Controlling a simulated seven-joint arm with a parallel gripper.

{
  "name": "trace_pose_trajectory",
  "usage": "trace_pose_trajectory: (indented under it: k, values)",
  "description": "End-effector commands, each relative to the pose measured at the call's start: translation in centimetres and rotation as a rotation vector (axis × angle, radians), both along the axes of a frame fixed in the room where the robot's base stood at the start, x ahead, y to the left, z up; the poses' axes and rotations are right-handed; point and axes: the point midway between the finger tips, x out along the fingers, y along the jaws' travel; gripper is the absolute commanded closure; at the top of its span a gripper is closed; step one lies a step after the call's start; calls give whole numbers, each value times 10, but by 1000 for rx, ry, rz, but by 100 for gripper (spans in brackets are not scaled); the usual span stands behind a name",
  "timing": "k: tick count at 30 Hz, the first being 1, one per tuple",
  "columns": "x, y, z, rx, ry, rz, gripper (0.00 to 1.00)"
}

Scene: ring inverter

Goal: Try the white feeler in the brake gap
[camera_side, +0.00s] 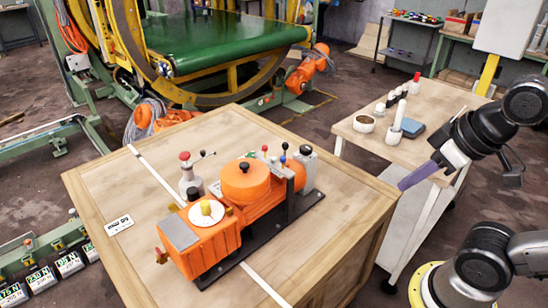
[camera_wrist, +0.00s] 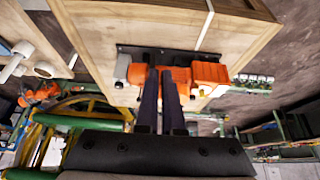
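The orange machine (camera_side: 215,240) stands on a dark baseplate on the wooden crate top, with an orange drum (camera_side: 245,182) at its middle. Several thin pins with coloured tops (camera_side: 283,148) stand by the drum, one blue and one red. I cannot tell for sure which is the white feeler, and the brake gap is too small to make out. My gripper (camera_side: 405,183) is in the air at the right, beyond the crate's right edge and apart from the machine. In the wrist view its two dark purple fingers (camera_wrist: 160,72) are apart, with nothing seen between them.
The wooden crate (camera_side: 100,190) has clear room left of the machine, with a small label card (camera_side: 118,225) there. A side table (camera_side: 360,135) behind holds white cylinders (camera_side: 398,115), a blue item (camera_side: 412,127) and small cups. A large yellow ring frame (camera_side: 150,60) stands at the back.

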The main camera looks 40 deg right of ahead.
Motion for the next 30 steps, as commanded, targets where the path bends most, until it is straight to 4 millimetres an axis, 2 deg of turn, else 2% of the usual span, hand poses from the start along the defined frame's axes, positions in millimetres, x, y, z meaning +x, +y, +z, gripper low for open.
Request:
trace_pose_trajectory:
  k: [1, 4, 8, 11, 15, 21, 26, 30]
  values:
    - [-1, 0, -1, 0, 7, 1, 84]
    - [-3, 0, 7, -2, 20, 4, 66]
    - [11, 0, 44, -5, 8, 9, 64]
    - [35, 0, 75, -7, 24, 11, 64]
    - [78, -1, 112, -9, 68, 12, 64]
    - [150, -4, 140, -10, 142, 13, 64]
    - [209, -6, 142, -10, 206, 13, 64]
    - [260, -9, 128, -9, 264, 11, 64]
